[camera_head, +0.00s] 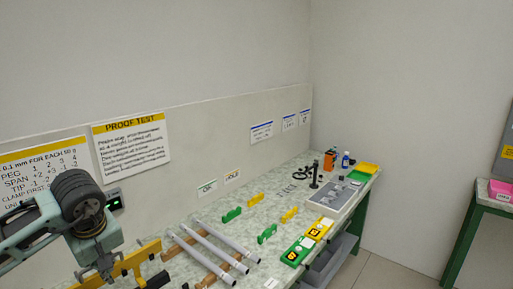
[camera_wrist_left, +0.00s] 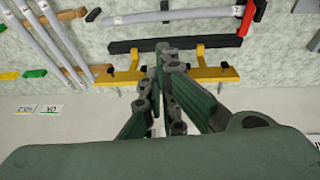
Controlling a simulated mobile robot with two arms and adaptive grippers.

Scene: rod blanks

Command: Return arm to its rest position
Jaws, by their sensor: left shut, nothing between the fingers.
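My left gripper (camera_head: 105,272) is at the lower left of the head view, above the left part of the bench (camera_head: 262,209). Its fingers are shut and empty. In the left wrist view the closed fingers (camera_wrist_left: 166,50) overlap a yellow bracket (camera_wrist_left: 210,73) with a black bar (camera_wrist_left: 190,45); I cannot tell whether they touch it. The yellow bracket also shows in the head view (camera_head: 140,258), just beside the gripper. My right gripper is not in view.
Several grey rods (camera_head: 205,258) lie across brown supports (camera_head: 180,244) right of my left gripper. Green and yellow blocks (camera_head: 267,233), green and yellow trays (camera_head: 297,252) and a grey tray (camera_head: 337,200) stand farther along. A wall panel (camera_head: 225,150) rises behind the bench.

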